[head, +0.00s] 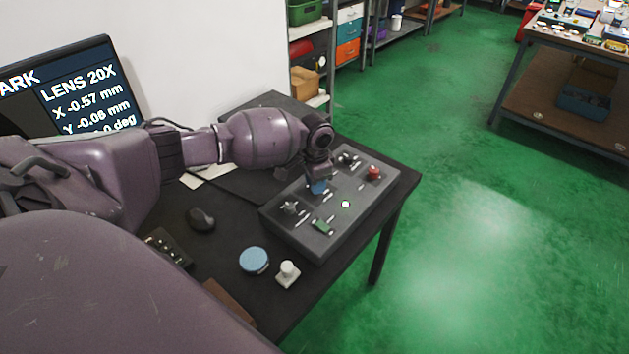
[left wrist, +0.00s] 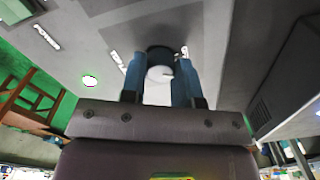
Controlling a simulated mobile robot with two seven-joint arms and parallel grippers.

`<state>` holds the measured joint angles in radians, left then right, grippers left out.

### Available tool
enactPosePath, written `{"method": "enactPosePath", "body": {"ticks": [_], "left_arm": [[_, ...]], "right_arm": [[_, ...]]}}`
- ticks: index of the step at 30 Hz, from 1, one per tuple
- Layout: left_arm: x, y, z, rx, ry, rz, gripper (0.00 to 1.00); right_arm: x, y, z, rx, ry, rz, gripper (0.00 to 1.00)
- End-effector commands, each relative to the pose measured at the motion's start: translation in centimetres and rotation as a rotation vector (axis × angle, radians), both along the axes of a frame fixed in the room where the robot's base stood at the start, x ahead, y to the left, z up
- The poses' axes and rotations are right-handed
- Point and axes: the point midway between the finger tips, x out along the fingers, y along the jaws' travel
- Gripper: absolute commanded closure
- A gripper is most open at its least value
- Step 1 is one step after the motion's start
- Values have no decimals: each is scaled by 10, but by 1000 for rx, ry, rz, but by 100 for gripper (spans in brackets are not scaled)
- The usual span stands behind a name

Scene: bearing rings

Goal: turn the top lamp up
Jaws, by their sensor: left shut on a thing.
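A grey control panel (head: 330,211) lies on the dark table, with several controls and white labels on its top. My left gripper (head: 318,187) is over its middle, pointing down. In the left wrist view, the blue fingers of my left gripper (left wrist: 160,66) are shut on a dark round knob (left wrist: 160,53) with a pale front, one finger on each side. In the head view the gripper hides this knob. A lit pale-green lamp (head: 345,204) shows on the panel. My right gripper is not in view.
Beside the held knob are a red button (head: 374,173), a green switch (head: 322,226) and a metal knob (head: 290,208). A mouse (head: 201,219), a blue round lid (head: 254,260) and a white piece (head: 288,274) lie left of and in front of the panel. A monitor (head: 75,90) stands behind.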

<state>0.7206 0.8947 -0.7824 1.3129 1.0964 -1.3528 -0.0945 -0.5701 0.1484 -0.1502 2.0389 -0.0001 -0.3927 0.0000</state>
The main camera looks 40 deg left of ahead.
Motion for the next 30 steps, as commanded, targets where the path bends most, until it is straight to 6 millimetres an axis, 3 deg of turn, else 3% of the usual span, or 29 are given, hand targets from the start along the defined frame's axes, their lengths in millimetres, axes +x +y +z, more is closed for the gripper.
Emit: {"method": "enactPosePath", "body": {"ticks": [30], "left_arm": [[0, 0, -1, -1, -1, -962, 95]], "right_arm": [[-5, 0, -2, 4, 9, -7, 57]]}}
